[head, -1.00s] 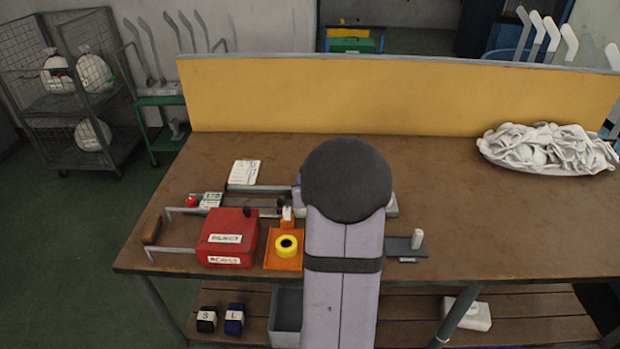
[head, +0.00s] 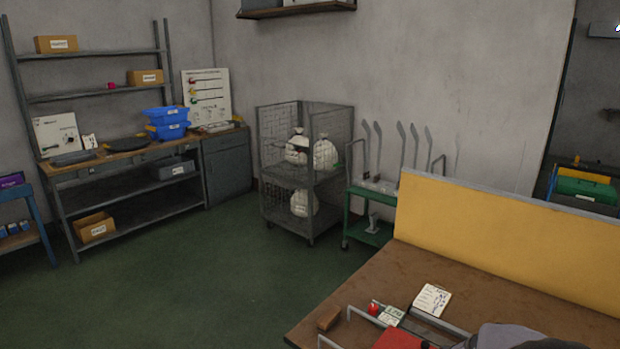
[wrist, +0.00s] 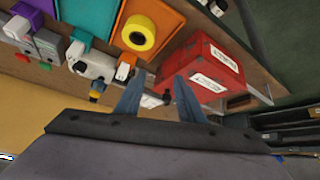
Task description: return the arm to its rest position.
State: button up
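My gripper (wrist: 160,98) shows in the wrist view as two blue-grey fingers standing apart, with nothing held between them. Beyond the fingers are the red box (wrist: 208,68) with white labels, to the right, and a yellow roll (wrist: 138,33) on an orange tray (wrist: 165,16), above. In the head view only a grey piece of my arm (head: 525,338) shows at the bottom right edge. My gripper itself is outside that view.
The brown workbench (head: 440,272) with a yellow back panel (head: 500,230) stands at lower right. A wire cage cart (head: 305,170) with white bags and a green trolley (head: 370,228) stand behind it. Shelving (head: 125,185) lines the left wall. Green floor between is clear.

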jog(key=s+a+r+n+g+y+p, duration=0.2)
jog(key=s+a+g, duration=0.4)
jog(key=s+a, duration=1.1)
jog(key=shift+a+n+g+y+p, duration=0.3)
jog(key=shift+a+n+y+p, duration=0.15)
jog(key=shift+n+p, duration=0.45)
jog(key=shift+r, duration=0.1)
